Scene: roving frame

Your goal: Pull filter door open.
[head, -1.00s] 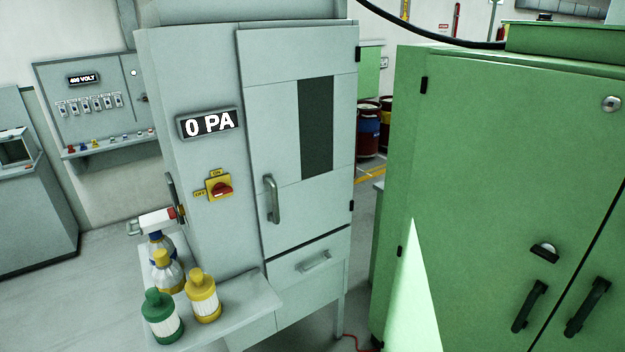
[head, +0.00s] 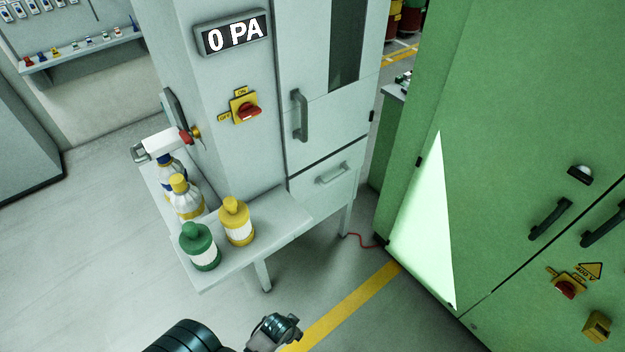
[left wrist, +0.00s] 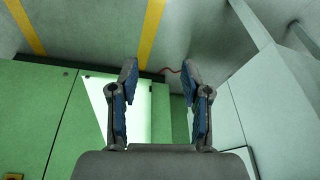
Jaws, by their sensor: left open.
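The pale grey cabinet with a "0 PA" display (head: 233,35) has a tall upper door (head: 325,120) with a dark window (head: 345,45) and a grey vertical bar handle (head: 299,115). This door looks shut. A drawer-like panel with a small handle (head: 332,173) is below it. My left gripper (head: 288,326) is at the bottom of the head view, low in front of the cabinet and well apart from the handle. In the left wrist view my left gripper (left wrist: 161,75) has its two blue-padded fingers spread, with nothing between them. My right gripper is not in view.
A side shelf (head: 272,215) holds several bottles, including a green one (head: 200,247) and a yellow one (head: 237,221). A red-and-yellow switch (head: 245,107) is on the cabinet. A large green cabinet (head: 510,140) stands close at right. Floor with a yellow line (head: 345,305) is clear between.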

